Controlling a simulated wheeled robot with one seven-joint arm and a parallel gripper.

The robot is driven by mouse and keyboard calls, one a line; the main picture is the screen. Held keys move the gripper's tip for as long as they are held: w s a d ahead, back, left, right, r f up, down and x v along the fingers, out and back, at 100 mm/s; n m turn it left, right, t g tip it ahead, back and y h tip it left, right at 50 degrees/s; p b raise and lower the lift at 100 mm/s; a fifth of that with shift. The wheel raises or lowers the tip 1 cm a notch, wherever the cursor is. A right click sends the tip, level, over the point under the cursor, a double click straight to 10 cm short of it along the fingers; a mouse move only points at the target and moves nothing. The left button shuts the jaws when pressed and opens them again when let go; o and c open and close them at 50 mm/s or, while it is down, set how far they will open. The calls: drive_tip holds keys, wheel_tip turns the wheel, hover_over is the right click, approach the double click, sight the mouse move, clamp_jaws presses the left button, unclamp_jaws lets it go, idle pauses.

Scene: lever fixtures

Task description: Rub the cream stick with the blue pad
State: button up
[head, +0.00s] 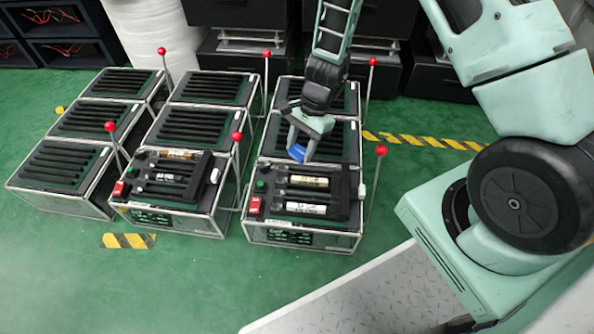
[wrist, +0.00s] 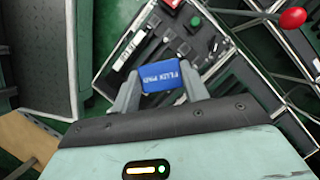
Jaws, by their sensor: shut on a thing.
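The blue pad (wrist: 165,77) is held between the two fingers of my gripper (wrist: 162,88), with upside-down lettering on its face. In the head view the blue pad (head: 297,153) shows at the tip of my gripper (head: 303,143), above the back part of the right-hand front fixture. The cream stick (head: 309,181) lies in a slot of that fixture, below and apart from the pad. A whiter stick (head: 305,208) lies in front of it. In the wrist view a pale stick (wrist: 127,57) shows left of the pad; I cannot tell which one it is.
The right-hand front fixture has a red switch (head: 255,205), a green button (head: 261,185) and a red-knobbed lever (head: 381,151) at its right. The middle front fixture holds a tan stick (head: 176,155) and a lever (head: 237,136). Green floor (head: 190,270) is open in front.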

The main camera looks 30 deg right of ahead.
sight(300, 148)
drive_tip(key=shift+w+a+f+m+t+b, duration=0.15)
drive_tip(key=shift+f+m+b, duration=0.25)
drive_tip(key=shift+f+b, duration=0.5)
drive_tip(key=shift+w+a+f+m+t+b, duration=0.15)
drive_tip(key=shift+a+f+m+b, duration=0.2)
drive_tip(key=shift+f+b, duration=0.55)
